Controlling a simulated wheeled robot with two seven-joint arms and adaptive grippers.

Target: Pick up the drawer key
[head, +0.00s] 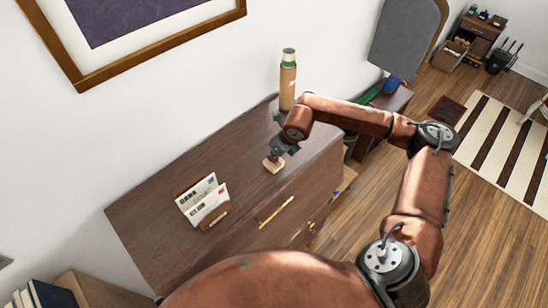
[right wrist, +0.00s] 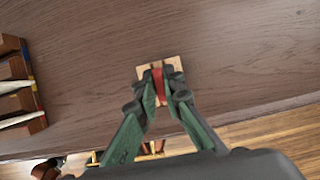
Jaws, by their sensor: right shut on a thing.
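My right gripper (head: 278,154) reaches down over the dresser top, at a small pale wooden block (head: 273,166). In the right wrist view its green-sided fingers (right wrist: 163,88) are closed on a narrow red piece (right wrist: 158,80), which I take to be the drawer key or its tag. The block (right wrist: 147,71) lies flat just under the fingertips, and the red piece is over it. The fingers hide much of the red piece, and I cannot tell if it is clear of the block. My left gripper does not show.
The dark wooden dresser (head: 150,218) carries a letter rack (head: 204,205) left of the gripper and a tan bottle with a green top (head: 288,85) behind it. A brass drawer handle (head: 276,211) is on its front.

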